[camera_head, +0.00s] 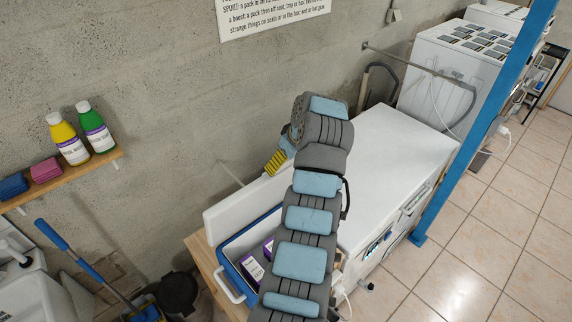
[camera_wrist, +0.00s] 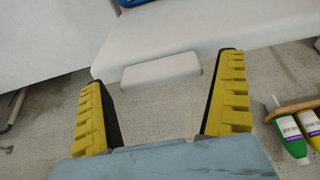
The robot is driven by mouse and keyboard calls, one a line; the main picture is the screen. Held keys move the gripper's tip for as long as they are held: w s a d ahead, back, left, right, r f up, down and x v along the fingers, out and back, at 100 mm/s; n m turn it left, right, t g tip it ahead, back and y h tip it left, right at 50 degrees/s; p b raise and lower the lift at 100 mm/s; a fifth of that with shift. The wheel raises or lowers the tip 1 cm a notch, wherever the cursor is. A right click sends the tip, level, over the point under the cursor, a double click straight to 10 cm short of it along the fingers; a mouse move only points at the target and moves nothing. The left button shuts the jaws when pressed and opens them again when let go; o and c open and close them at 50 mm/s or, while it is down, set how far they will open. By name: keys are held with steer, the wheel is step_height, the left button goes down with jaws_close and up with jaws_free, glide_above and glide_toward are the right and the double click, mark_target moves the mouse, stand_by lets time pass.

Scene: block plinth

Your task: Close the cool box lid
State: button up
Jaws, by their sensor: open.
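The cool box (camera_head: 230,272) is a blue box with a white carry handle on a wooden-topped stand. Its white lid (camera_head: 232,212) stands open and upright on the wall side. Purple and white packs (camera_head: 252,268) show inside; my arm hides the box's right part. My gripper (camera_head: 274,162), with yellow ribbed fingers, is open above the lid's right end. In the wrist view, the lid's edge (camera_wrist: 215,42) crosses the top, and its projecting tab (camera_wrist: 160,72) appears between the open fingers (camera_wrist: 163,78). I cannot tell whether they touch it.
A large white chest (camera_head: 385,150) stands right of the box, with a blue post (camera_head: 465,140) before it. The concrete wall (camera_head: 180,110) is close behind the lid. A wooden shelf (camera_head: 95,172) at left holds yellow and green bottles and sponges.

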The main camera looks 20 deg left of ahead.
steer(key=shift+w+a+f, duration=0.1)
steer(key=shift+a+f, duration=0.05)
steer(key=shift+f, duration=0.35)
steer(key=c, duration=1.1)
steer(key=shift+f, duration=0.15)
